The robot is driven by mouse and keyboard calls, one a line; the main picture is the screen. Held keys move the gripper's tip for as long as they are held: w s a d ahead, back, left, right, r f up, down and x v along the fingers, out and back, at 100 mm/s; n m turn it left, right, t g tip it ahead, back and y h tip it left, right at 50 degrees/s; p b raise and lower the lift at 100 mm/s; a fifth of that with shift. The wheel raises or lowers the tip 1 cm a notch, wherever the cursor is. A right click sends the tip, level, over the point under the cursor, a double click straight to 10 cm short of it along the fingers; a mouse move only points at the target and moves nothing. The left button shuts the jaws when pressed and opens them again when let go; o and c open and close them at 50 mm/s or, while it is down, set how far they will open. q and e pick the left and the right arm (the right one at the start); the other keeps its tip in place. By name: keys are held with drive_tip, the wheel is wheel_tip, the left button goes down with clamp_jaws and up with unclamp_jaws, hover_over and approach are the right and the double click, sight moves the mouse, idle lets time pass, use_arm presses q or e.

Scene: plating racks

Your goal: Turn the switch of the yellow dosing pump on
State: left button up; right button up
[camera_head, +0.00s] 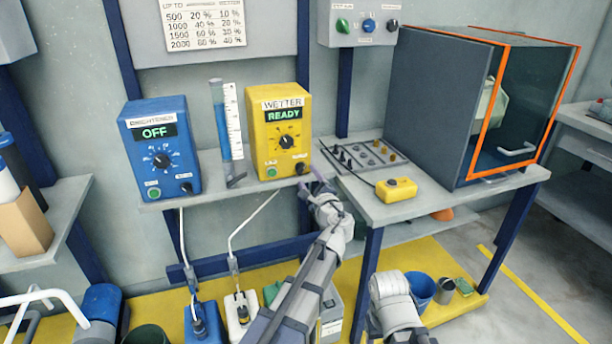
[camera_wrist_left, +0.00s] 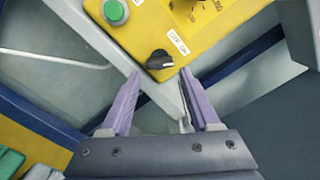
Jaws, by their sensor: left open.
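The yellow dosing pump (camera_head: 280,133), labelled WETTER, stands on the grey shelf with its display reading READY. Its small black switch (camera_head: 302,168) is at the lower right of the front, with a green button (camera_head: 271,171) to its left. In the left wrist view the black switch (camera_wrist_left: 160,60) sits just beyond the gap between the fingertips. My left gripper (camera_head: 312,186) is open and empty, with purple fingers on either side of the switch's line, apparently short of it. The fingers partly overlap the pump's lower right area in the head view. My right gripper does not show.
A blue pump (camera_head: 160,135) reading OFF stands left, with a graduated cylinder (camera_head: 226,120) between the pumps. To the right, a bench (camera_head: 400,212) holds a yellow box (camera_head: 396,189) and a large orange-edged cabinet (camera_head: 440,100). Canisters stand below the shelf.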

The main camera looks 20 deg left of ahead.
use_arm(q)
drive_tip(key=v, duration=0.5)
drive_tip(key=shift+w, duration=0.1)
drive_tip(key=shift+f, duration=0.1)
drive_tip(key=s+f+n+g+h, duration=0.2)
drive_tip(key=s+f+n+g, duration=0.7)
drive_tip(key=s+f, duration=0.35)
drive_tip(key=s+d+f+n+g+h, duration=0.3)
drive_tip(key=s+d+f, duration=0.25)
drive_tip(key=s, duration=0.35)
drive_tip(key=s+d+f+n+g+h, duration=0.35)
drive_tip(key=s+d, duration=0.25)
drive_tip(key=s, duration=0.2)
wheel_tip(320, 180, up, 27)
drive_tip(key=p, duration=2.7)
drive_tip(key=shift+d+m, duration=0.15)
drive_tip(key=shift+m, duration=0.3)
